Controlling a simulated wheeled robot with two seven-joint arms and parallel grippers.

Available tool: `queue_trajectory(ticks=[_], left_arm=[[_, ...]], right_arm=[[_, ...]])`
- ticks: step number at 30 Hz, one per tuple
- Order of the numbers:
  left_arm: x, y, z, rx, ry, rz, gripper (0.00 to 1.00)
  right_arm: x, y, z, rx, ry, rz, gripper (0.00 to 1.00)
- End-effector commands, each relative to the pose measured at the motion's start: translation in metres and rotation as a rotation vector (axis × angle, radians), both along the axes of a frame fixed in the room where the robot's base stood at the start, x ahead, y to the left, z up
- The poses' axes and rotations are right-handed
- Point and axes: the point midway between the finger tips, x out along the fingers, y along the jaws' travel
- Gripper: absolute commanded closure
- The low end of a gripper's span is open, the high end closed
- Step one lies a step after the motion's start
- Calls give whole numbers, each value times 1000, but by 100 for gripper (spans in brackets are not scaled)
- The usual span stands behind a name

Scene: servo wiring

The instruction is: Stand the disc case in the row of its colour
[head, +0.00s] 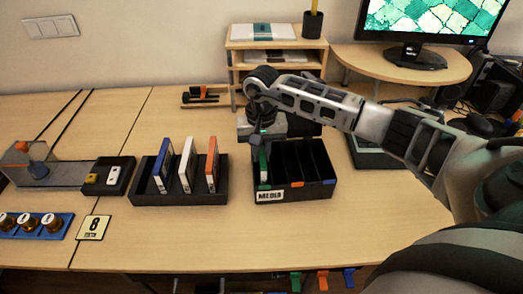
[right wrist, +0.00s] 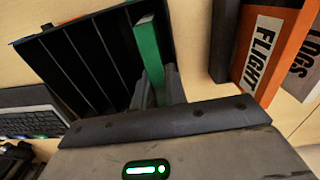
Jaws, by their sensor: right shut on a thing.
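The green disc case (head: 264,166) stands upright in the leftmost slot of the black MEDIA rack (head: 322,191). That slot has a green mark at its front edge. My right gripper (head: 262,147) is above this slot, its fingers shut on the case from above. In the right wrist view the green case (right wrist: 149,52) runs between the two fingers (right wrist: 158,88) and down into the rack (right wrist: 72,70). How far its lower edge is seated is hidden. The other slots look empty; orange and blue marks show along the front. My left gripper is not in view.
A second black rack (head: 178,199) to the left holds a blue, a white and an orange case. A small wooden shelf (head: 235,62) and a monitor (head: 430,18) stand behind. The front table strip is clear.

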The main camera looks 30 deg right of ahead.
Motion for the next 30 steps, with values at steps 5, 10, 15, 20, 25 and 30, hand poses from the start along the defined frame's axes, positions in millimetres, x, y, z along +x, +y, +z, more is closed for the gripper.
queue_trajectory(ticks=[5,10,15,20,25,30], left_arm=[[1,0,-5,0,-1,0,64],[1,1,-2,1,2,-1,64],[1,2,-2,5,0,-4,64],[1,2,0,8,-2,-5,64],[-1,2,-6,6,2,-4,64],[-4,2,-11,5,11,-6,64]], right_arm=[[0,0,-5,-1,0,0,100],[0,0,-3,-1,0,0,64],[0,0,-3,-1,0,0,64],[1,0,6,-1,-3,0,64],[2,-1,38,-1,-6,0,64],[1,0,76,-1,-5,0,64]])
